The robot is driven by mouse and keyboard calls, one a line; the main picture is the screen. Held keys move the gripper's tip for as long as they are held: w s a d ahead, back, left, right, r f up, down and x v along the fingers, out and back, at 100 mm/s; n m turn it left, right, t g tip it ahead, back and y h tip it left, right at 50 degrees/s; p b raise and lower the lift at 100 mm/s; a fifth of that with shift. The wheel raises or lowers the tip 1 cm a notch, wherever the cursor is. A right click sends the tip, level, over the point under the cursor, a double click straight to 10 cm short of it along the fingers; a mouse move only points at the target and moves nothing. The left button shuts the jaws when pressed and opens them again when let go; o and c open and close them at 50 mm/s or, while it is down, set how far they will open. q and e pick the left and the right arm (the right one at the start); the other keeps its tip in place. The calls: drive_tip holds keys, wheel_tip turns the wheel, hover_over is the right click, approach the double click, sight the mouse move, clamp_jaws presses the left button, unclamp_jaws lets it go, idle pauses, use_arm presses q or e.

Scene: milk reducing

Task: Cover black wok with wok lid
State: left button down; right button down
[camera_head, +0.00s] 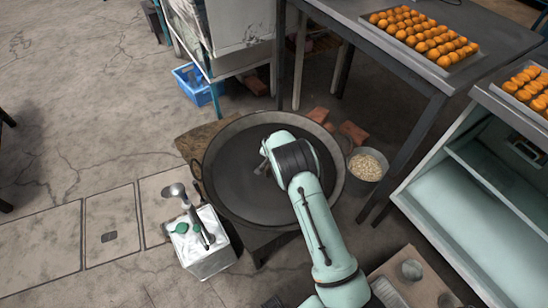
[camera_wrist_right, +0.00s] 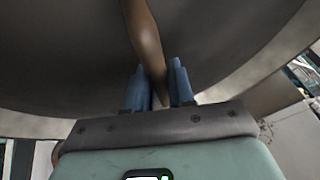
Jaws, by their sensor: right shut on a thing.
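My right gripper (camera_head: 263,160) is over the middle of this round shape. In the right wrist view, its blue fingers (camera_wrist_right: 158,95) are shut on a brown bar (camera_wrist_right: 145,40), which looks like the lid's handle. Behind it spreads the dark curved surface with a paler rim. My left gripper is not in view.
A white box (camera_head: 208,262) with metal utensils stands close at the wok's lower left. A bowl of pale pieces (camera_head: 367,166) is close at its right. A dark table (camera_head: 400,55) holds a tray of orange balls (camera_head: 425,38). Open floor lies left.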

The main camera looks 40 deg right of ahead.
drive_tip(key=shift+f, duration=0.1)
drive_tip(key=c, duration=1)
unclamp_jaws()
drive_tip(key=shift+o, duration=0.6)
drive_tip(key=shift+f, duration=0.1)
drive_tip(key=v, duration=1.3)
drive_tip(key=shift+r, duration=0.3)
drive_tip(key=shift+a, duration=0.1)
